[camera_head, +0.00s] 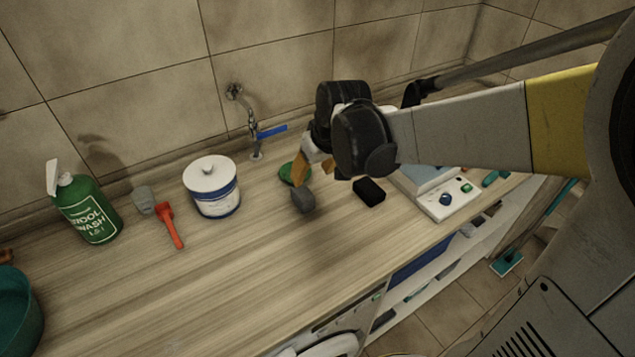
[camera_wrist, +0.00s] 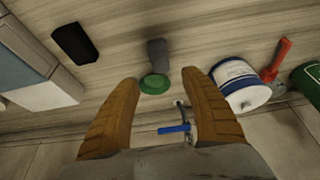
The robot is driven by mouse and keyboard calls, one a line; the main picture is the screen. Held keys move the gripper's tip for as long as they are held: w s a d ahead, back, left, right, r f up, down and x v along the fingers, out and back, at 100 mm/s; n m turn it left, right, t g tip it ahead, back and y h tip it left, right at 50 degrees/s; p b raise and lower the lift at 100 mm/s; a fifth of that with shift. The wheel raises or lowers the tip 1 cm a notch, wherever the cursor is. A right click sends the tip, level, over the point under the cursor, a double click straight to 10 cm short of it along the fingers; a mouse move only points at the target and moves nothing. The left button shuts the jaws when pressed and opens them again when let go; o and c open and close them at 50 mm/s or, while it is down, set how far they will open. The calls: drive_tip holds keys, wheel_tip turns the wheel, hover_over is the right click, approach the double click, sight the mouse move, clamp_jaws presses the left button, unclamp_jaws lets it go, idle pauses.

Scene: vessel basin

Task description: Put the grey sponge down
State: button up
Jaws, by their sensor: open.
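My gripper (camera_head: 314,168) is open above the counter, with its two orange-brown fingers apart. In the wrist view my gripper (camera_wrist: 159,77) has nothing held between its fingers. A small dark grey piece, which looks like the grey sponge (camera_head: 303,201), rests on the counter just in front of a round green piece (camera_head: 289,173). In the wrist view the grey piece (camera_wrist: 156,52) lies beyond the fingertips, and the green piece (camera_wrist: 154,84) shows between them. The grey and green pieces appear to touch; I cannot tell whether they are joined.
A black block (camera_head: 369,192) lies to the right, before a white device (camera_head: 440,199). A white-and-blue tub (camera_head: 212,188), red tool (camera_head: 170,227), another grey piece (camera_head: 144,200) and green bottle (camera_head: 87,209) stand left. A blue-handled tap (camera_head: 256,135) is behind.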

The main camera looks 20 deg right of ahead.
drive_tip(key=s+r+m+t, duration=0.1)
drive_tip(key=s+r, duration=0.1)
drive_tip(key=s, duration=0.6)
drive_tip(key=s+r+m+t, duration=0.1)
drive_tip(key=s+r, duration=0.2)
drive_tip(key=s, duration=0.6)
drive_tip(key=shift+a+t+h, duration=0.3)
drive_tip(key=shift+a+h, duration=0.1)
drive_tip(key=shift+r, duration=0.1)
wheel_tip(320, 180, down, 4)
drive_tip(key=b, duration=0.4)
